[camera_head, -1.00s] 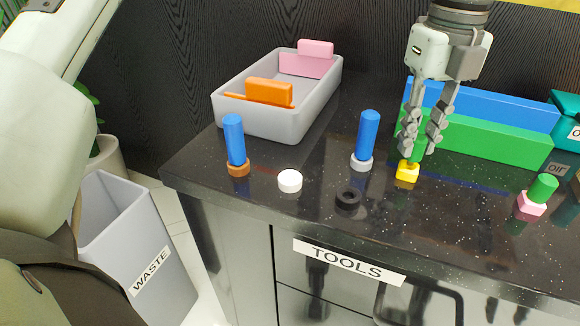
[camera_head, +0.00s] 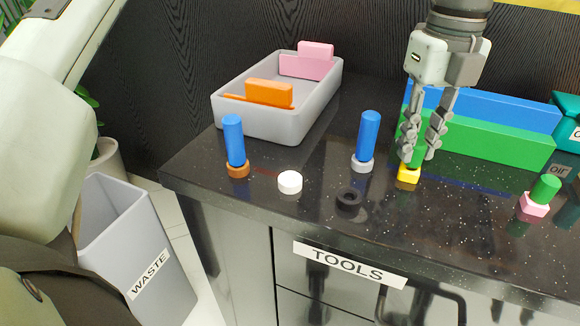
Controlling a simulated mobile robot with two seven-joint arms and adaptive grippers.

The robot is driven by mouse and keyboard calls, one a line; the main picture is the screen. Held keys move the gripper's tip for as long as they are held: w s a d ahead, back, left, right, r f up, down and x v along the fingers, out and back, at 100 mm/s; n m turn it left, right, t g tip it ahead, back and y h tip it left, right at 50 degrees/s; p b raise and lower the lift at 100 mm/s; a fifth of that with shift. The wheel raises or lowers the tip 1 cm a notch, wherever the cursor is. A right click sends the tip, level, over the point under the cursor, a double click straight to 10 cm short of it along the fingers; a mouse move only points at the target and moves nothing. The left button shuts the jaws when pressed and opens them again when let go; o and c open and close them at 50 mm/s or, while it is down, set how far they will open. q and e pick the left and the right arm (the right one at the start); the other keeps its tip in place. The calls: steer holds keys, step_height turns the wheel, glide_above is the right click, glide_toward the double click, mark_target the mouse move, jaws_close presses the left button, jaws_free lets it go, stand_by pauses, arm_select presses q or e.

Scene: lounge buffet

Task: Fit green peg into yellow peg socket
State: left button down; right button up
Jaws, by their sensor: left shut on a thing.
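The yellow peg socket (camera_head: 408,174) sits on the black counter, right of centre. My left gripper (camera_head: 420,156) points straight down over it, with its fingers closed around a green peg (camera_head: 413,151). The fingers hide much of the peg. Its lower end meets the top of the socket in the picture; I cannot tell how deep it sits. Another green peg (camera_head: 545,187) stands upright in a pink socket (camera_head: 533,205) to the right. My right gripper is not in view.
Blue pegs stand in a brown socket (camera_head: 238,169) and a grey socket (camera_head: 362,164). A white disc (camera_head: 290,182) and black ring (camera_head: 349,198) lie near the front. A grey bin (camera_head: 228,113) stands behind. Long green (camera_head: 490,143) and blue (camera_head: 510,106) blocks lie behind the gripper.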

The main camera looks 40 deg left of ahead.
mark_target(419, 143)
arm_select(q)
steer(key=shift+f, duration=0.4)
steer(key=c, duration=1.3)
jaws_free()
steer(key=shift+o, duration=0.2)
steer(key=shift+c, duration=0.5)
steer(key=shift+c, duration=0.9)
steer(key=shift+r, duration=0.2)
step_height(419, 143, up, 7)
steer(key=p, duration=0.5)
steer(key=shift+f, duration=0.1)
